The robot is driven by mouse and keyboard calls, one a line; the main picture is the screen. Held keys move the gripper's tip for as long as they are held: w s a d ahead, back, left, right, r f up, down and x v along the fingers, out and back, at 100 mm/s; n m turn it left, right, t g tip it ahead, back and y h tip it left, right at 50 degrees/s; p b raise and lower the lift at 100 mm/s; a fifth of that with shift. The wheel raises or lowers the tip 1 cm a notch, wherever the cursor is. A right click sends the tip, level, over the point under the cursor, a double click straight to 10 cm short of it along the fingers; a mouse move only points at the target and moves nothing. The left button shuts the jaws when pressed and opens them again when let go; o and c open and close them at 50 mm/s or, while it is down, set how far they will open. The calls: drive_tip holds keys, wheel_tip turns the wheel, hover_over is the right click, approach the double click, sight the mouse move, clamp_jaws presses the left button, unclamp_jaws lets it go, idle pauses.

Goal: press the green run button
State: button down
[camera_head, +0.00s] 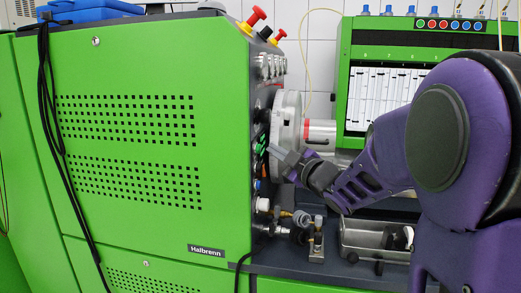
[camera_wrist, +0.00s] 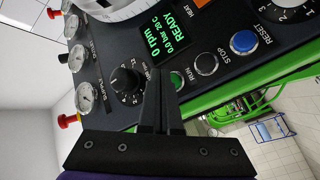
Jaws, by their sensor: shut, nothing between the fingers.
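The green run button (camera_wrist: 177,79) shows in the wrist view on the black control panel (camera_wrist: 195,92), beside the word RUN. It is partly hidden behind my gripper (camera_wrist: 156,70). My gripper's two dark fingers are together with nothing between them, and point at the panel just left of the button in that view. I cannot tell whether they touch the panel. In the head view my gripper (camera_head: 274,152) reaches the panel side of the green bench (camera_head: 225,110) from the right. The run button cannot be made out clearly there.
Next to the run button are a dark stop button (camera_wrist: 206,64) and a blue reset button (camera_wrist: 243,42). A black knob (camera_wrist: 124,81) and several gauges (camera_wrist: 86,98) lie left of the fingers. The display (camera_wrist: 163,38) reads 0 rpm and READY. A metal tray (camera_head: 362,240) lies below my arm.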

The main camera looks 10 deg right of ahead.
drive_tip(key=shift+a, duration=0.1)
idle(0.4)
drive_tip(key=shift+w+a+b, duration=0.15)
drive_tip(key=shift+a+b, duration=0.15)
drive_tip(key=shift+a, duration=0.05)
